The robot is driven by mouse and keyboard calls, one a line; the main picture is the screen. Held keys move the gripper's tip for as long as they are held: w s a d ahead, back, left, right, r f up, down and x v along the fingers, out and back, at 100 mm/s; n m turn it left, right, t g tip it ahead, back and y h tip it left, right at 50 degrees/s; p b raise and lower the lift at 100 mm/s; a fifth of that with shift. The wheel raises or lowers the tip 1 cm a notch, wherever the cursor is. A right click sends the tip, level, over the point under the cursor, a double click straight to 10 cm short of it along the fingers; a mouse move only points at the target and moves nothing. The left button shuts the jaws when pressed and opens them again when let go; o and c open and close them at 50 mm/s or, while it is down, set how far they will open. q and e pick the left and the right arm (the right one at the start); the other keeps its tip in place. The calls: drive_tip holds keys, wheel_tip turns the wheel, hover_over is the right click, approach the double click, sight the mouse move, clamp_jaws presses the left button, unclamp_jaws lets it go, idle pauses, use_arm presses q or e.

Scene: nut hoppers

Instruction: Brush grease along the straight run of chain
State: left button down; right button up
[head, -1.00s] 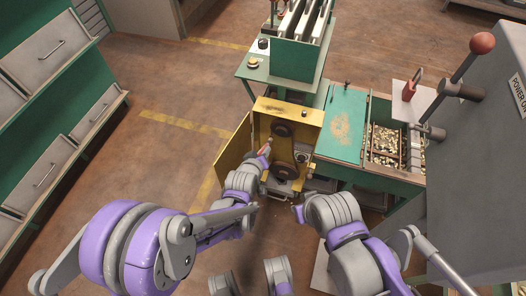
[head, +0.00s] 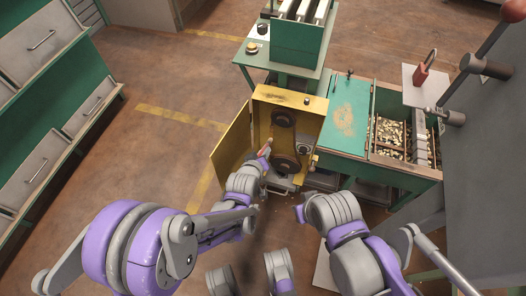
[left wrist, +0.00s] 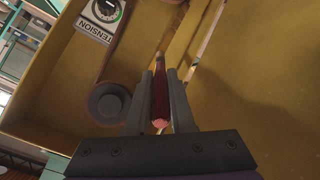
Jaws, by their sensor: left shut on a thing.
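An open yellow cabinet (head: 262,120) holds an upper sprocket wheel (head: 284,117) and a lower sprocket wheel (head: 287,165), with a dark chain run between them. My left gripper (head: 264,154) is at the cabinet's open left side, shut on a red-handled brush (head: 269,143). In the left wrist view the brush (left wrist: 160,97) stands between the two fingers, its tip pointing away from me. One wheel (left wrist: 108,103) and the chain (left wrist: 116,50) lie left of the brush, apart from it in the picture. Contact cannot be told. My right arm is at lower right; its fingers are not clear.
The cabinet door (head: 232,149) stands open at the left. A tension dial (left wrist: 105,14) is inside the cabinet. A green bench (head: 343,116) with a nut hopper (head: 391,133) stands at right. Floor between is clear.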

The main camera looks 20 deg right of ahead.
use_arm(q)
wheel_tip(320, 180, down, 13)
drive_tip(key=b, duration=0.7)
idle(0.8)
drive_tip(key=s+a, duration=0.3)
drive_tip(key=s, duration=0.2)
drive_tip(key=shift+a, duration=0.2)
idle(0.4)
